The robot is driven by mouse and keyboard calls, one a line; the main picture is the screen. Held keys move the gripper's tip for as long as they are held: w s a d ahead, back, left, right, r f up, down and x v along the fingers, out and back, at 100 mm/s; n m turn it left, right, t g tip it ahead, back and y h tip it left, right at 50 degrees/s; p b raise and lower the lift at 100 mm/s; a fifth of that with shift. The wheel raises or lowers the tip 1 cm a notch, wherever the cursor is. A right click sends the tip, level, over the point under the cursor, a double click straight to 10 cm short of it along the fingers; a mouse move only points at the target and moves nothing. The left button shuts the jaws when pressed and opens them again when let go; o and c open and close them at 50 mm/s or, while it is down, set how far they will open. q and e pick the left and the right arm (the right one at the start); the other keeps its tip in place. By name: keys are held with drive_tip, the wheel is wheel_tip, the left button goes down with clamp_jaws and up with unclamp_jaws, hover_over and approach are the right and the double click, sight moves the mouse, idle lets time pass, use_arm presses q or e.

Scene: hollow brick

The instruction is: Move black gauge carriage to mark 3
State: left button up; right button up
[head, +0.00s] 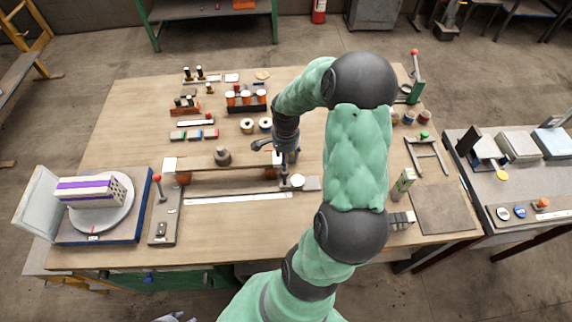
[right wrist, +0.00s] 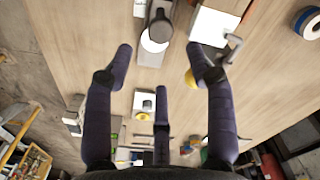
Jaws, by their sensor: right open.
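My right gripper (head: 281,150) hangs over the middle of the workbench, its dark fingers spread and empty. In the right wrist view its fingers (right wrist: 160,62) are apart with nothing between them. A grey fixture with a white round face (head: 298,180) is just below and right of the gripper. A similar grey piece with a white disc (right wrist: 154,40) shows ahead of the fingers. A dark knobbed piece (head: 223,156) stands left of the gripper. I cannot tell which piece is the black gauge carriage. A long white scale strip (head: 238,198) lies in front; its marks are too small to read.
A lever fixture with a red ball (head: 157,178) stands left of the strip. A turntable with a white and purple block (head: 90,192) is at far left. Several small parts and a dark rack (head: 246,106) stand behind. Bare wood lies in front of the strip.

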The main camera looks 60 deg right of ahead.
wheel_tip(320, 180, up, 5)
drive_tip(key=shift+f, duration=0.1)
idle(0.7)
